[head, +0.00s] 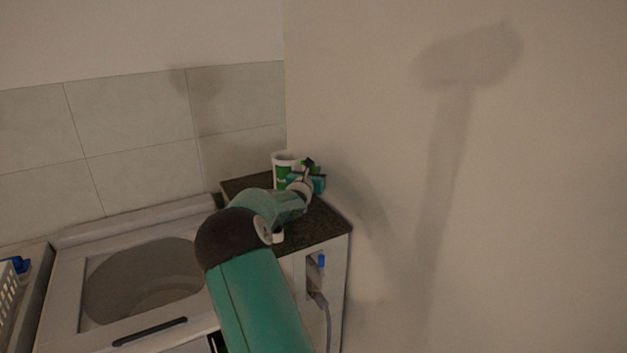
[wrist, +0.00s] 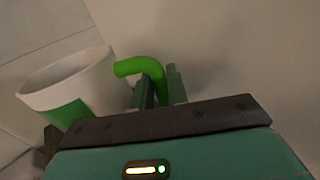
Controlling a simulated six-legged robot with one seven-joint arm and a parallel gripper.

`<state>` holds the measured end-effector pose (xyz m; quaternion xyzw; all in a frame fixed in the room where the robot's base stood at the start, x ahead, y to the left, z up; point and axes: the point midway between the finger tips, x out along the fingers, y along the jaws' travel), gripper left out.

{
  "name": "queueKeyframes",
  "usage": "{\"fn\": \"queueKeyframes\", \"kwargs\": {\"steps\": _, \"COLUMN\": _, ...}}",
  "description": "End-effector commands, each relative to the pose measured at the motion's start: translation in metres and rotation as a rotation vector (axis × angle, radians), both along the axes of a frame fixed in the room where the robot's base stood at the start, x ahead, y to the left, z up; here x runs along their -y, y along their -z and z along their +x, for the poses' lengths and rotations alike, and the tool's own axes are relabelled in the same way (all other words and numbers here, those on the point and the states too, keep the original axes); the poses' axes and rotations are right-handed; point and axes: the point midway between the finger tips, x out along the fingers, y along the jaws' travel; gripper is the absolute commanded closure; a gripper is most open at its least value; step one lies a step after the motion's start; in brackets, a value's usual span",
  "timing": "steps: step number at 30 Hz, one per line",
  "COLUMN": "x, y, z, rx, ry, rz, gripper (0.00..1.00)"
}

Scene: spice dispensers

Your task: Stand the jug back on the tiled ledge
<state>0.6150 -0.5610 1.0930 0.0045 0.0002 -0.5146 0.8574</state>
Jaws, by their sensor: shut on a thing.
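The jug (head: 283,165) is a white, open-topped vessel with a green panel and a bright green handle. It is over the dark worktop in the corner; I cannot tell whether its base touches the surface. In the wrist view the jug (wrist: 84,83) is at the left, tilted in the picture. My gripper (head: 311,180) is at its right side. In the wrist view my gripper (wrist: 159,88) is shut on the green handle (wrist: 139,66). The jug's base is hidden. A tiled wall (head: 140,125) stands behind; a separate tiled ledge is not clearly visible.
The dark speckled worktop (head: 312,228) is small and meets a plain wall (head: 480,180) at the right. A top-loading machine with a round opening (head: 140,280) stands left. A blue-tipped plug (head: 321,262) is on the cabinet's front. A white basket (head: 8,295) is far left.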

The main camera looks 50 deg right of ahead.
Motion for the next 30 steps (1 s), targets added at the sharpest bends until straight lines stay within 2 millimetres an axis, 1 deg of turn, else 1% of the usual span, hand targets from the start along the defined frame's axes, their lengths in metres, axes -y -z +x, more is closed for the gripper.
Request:
{"fn": "queueKeyframes", "kwargs": {"steps": 3, "x": 0.001, "y": 0.017, "z": -0.003, "rx": 0.0, "ry": 0.004, "rz": -0.003, "gripper": 1.0}}
{"fn": "queueKeyframes", "kwargs": {"steps": 5, "x": 0.001, "y": 0.023, "z": -0.003, "rx": 0.001, "ry": 0.004, "rz": -0.002, "gripper": 1.0}}
{"fn": "queueKeyframes", "kwargs": {"steps": 15, "x": 0.001, "y": 0.026, "z": -0.003, "rx": 0.003, "ry": 0.004, "rz": -0.003, "gripper": 1.0}}
{"fn": "queueKeyframes", "kwargs": {"steps": 16, "x": 0.001, "y": 0.028, "z": -0.003, "rx": -0.001, "ry": 0.004, "rz": 0.0, "gripper": 0.83}}
{"fn": "queueKeyframes", "kwargs": {"steps": 19, "x": 0.001, "y": 0.028, "z": -0.003, "rx": -0.001, "ry": 0.004, "rz": 0.0, "gripper": 0.63}}
{"fn": "queueKeyframes", "kwargs": {"steps": 30, "x": -0.001, "y": 0.026, "z": -0.003, "rx": 0.0, "ry": 0.003, "rz": 0.0, "gripper": 0.63}}
